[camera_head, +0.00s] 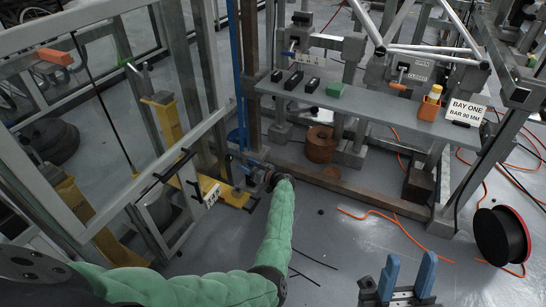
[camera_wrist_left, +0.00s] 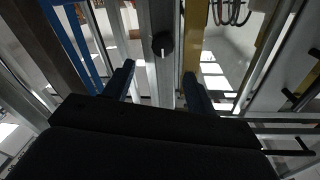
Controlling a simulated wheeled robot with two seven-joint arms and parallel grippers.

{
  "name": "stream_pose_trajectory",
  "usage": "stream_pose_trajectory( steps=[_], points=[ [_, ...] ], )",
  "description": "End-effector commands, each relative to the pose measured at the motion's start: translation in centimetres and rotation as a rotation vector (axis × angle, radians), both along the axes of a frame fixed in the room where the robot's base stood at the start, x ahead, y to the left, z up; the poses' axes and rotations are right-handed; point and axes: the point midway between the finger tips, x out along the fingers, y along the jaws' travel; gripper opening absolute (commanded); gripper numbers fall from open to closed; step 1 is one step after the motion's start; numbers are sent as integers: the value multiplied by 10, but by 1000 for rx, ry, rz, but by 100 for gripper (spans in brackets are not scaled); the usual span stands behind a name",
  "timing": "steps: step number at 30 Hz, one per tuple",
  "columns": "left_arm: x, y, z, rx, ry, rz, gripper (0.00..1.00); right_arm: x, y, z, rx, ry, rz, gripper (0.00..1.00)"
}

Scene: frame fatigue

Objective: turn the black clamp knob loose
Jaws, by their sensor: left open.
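The black clamp knob (camera_wrist_left: 163,45), with a white mark on its face, sits on a grey upright post in the left wrist view. My left gripper (camera_wrist_left: 159,70) is open, its blue fingers apart and pointing toward the post. The knob shows beyond the fingertips, between their lines and nearer the left finger; nothing is held. In the head view my left gripper (camera_head: 240,165) reaches the foot of the steel frame, and I cannot make out the knob there. My right gripper (camera_head: 411,260) is open and empty at the bottom right, its blue fingers pointing up.
A yellow bracket (camera_head: 215,190) with black handles stands beside my left gripper. A grey bench (camera_head: 390,112) carries black blocks, a green block and an orange holder. A cable reel (camera_head: 501,236) and orange cables lie on the floor at right. The floor between is mostly clear.

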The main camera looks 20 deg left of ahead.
Motion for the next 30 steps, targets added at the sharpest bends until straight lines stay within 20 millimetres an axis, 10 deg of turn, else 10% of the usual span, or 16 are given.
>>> stream_pose_trajectory(
  steps=[14, 30],
  points=[
    [4, 14, 41, 89, -131, -353, 56, 0, 0, 14, 0, 0, 0, 36],
    [-6, -27, 105, 75, -154, -791, 56, 0, 0, 61, 0, 0, 0, 36]
  ],
)
